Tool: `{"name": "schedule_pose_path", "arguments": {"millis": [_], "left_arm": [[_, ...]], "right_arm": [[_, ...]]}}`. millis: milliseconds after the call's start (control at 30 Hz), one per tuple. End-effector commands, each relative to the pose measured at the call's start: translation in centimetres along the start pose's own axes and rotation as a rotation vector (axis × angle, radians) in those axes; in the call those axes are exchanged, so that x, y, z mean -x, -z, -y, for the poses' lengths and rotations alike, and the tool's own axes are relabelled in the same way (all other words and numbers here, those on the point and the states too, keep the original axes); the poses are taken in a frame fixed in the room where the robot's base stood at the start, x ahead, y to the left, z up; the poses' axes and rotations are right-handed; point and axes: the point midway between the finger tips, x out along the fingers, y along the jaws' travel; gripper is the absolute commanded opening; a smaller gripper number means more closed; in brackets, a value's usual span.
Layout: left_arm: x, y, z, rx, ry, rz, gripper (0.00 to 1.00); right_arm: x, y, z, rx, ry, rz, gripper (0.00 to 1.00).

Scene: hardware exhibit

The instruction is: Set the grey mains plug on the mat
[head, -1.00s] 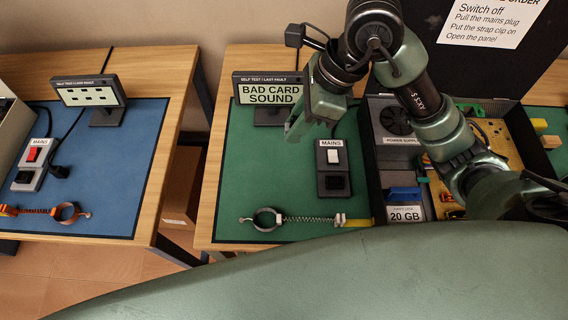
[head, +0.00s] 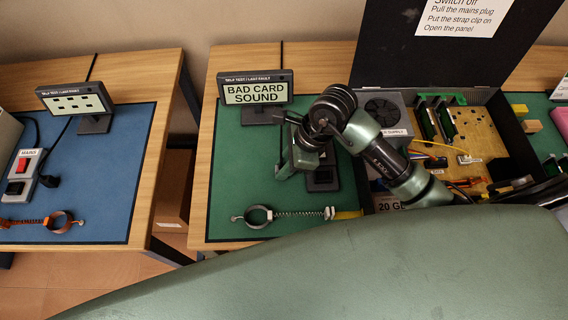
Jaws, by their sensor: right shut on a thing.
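The green mat (head: 234,190) covers the front of the middle table. My right gripper (head: 284,173) is low over the mat, left of the mains switch box (head: 323,183). It is shut on the grey mains plug, which I can barely make out between the fingers. Whether the plug touches the mat cannot be told. My right arm hides most of the switch box; its lower end shows dark. My left gripper is not in view.
A strap clip with a ring (head: 258,216) and coiled cord lies on the mat's front. The self-test display (head: 254,92) stands at the back. The open case (head: 488,140) stands to the right. The mat's left part is clear. A blue-matted table (head: 95,190) is further left.

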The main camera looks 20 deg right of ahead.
Motion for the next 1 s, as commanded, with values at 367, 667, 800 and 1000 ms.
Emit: {"name": "schedule_pose_path", "arguments": {"millis": [367,667,800,1000], "left_arm": [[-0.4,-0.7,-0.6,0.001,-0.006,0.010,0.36],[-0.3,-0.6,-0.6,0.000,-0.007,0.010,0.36],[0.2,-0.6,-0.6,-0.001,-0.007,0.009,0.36],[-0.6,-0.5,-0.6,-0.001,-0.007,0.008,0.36]], "right_arm": [[-0.3,0.2,0.1,0.000,0.001,-0.001,0.25],[-0.2,0.1,0.0,0.000,0.001,0.000,0.41],[0.2,-0.1,0.0,-0.001,0.000,0.001,0.41],[2.9,0.1,0.2,0.004,0.007,-0.002,0.41]]}}
